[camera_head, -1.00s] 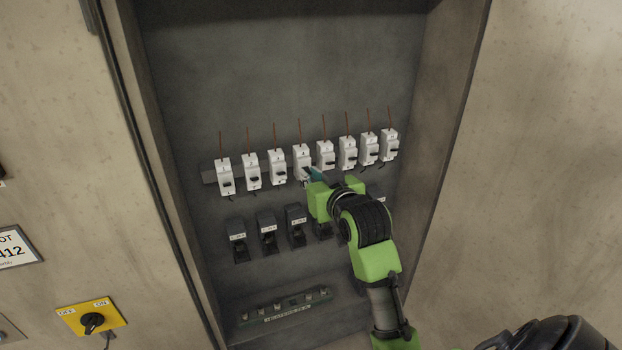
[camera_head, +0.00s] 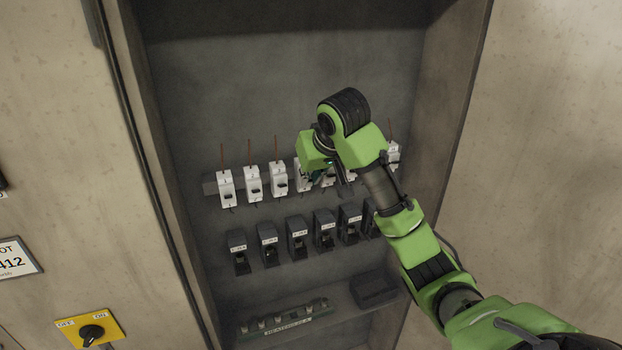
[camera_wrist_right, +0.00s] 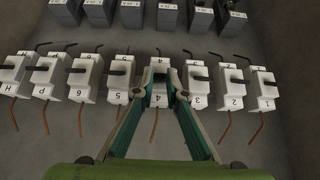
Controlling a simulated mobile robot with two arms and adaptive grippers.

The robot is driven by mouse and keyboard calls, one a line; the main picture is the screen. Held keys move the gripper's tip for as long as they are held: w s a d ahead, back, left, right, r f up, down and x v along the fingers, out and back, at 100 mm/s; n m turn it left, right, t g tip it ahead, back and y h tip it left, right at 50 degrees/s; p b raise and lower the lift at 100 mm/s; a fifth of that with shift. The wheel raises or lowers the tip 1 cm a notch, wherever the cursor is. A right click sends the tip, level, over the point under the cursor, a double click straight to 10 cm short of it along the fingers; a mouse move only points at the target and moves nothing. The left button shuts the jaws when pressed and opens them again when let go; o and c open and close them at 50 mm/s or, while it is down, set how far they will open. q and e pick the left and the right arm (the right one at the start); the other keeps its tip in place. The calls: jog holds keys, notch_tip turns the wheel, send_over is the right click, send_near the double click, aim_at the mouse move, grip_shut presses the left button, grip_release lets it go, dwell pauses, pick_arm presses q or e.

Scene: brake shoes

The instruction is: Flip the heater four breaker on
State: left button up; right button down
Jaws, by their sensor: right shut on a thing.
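A row of white breakers runs across the cabinet's back panel. The number 4 breaker (camera_wrist_right: 158,96) stands in the middle of the right wrist view, and in the head view it is partly hidden behind my gripper. My right gripper (camera_wrist_right: 160,82) has one finger on each side of the number 4 breaker's upper part and is shut on it. The fingers hide much of its front, so its lever position cannot be told. In the head view the same gripper (camera_head: 321,176) is mostly behind its own wrist. My left gripper is not in view.
The number 3 breaker (camera_wrist_right: 196,90) and number 5 breaker (camera_wrist_right: 118,84) stand close on either side. Dark labelled blocks (camera_head: 297,238) sit below the row, above a terminal strip (camera_head: 288,322). The cabinet side wall (camera_head: 447,120) is right of my arm. A yellow switch (camera_head: 92,330) is outside, lower left.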

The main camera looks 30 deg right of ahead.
jog(key=shift+r+g, duration=0.1)
jog(key=shift+g, duration=0.2)
dwell(0.4)
jog(key=c, duration=2)
grip_release()
jog(key=shift+w, duration=0.1)
jog(key=shift+c, duration=0.2)
jog(key=v, duration=1.1)
jog(key=shift+s+r, duration=0.25)
jog(key=shift+r, duration=0.1)
jog(key=shift+d, duration=0.1)
